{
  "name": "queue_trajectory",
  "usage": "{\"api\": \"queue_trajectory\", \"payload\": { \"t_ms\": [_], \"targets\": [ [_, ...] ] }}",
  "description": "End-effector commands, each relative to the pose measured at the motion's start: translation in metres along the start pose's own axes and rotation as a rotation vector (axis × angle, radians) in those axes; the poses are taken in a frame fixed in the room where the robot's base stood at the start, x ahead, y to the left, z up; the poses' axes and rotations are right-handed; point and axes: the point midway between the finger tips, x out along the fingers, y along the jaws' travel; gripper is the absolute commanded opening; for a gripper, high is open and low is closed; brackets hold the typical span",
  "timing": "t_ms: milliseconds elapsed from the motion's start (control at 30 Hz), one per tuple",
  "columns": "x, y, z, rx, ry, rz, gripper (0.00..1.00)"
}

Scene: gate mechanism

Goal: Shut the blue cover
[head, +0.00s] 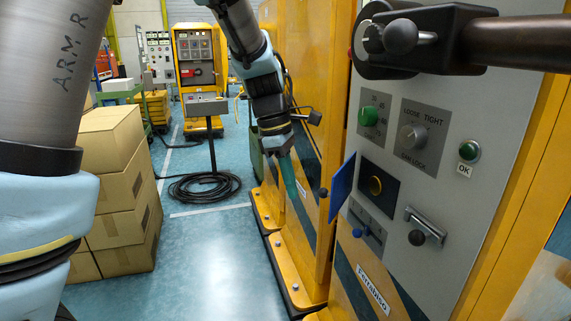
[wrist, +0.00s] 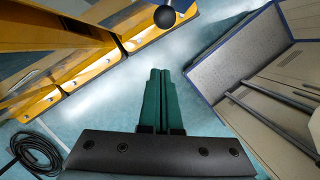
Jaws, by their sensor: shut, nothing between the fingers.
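In the wrist view the closed fingers (wrist: 160,75) show over the floor. I cannot clearly make out the cover there.
A dark bar mechanism (head: 420,38) juts out above. Cardboard boxes (head: 115,190) stand at left. Floor between is clear, with coiled cable (head: 205,187) farther back.

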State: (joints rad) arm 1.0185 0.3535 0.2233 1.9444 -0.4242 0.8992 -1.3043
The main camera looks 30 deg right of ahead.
Motion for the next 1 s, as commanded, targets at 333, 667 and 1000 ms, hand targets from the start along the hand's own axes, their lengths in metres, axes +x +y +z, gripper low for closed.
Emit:
{"api": "queue_trajectory", "payload": {
  "t_ms": [333, 667, 1000],
  "targets": [
    [-0.002, 0.000, 0.038, 0.004, -0.001, 0.003, 0.00],
    [-0.001, 0.000, 0.039, 0.003, -0.001, 0.003, 0.00],
    [-0.001, -0.004, 0.047, -0.050, -0.001, 0.017, 0.00]
  ]
}}
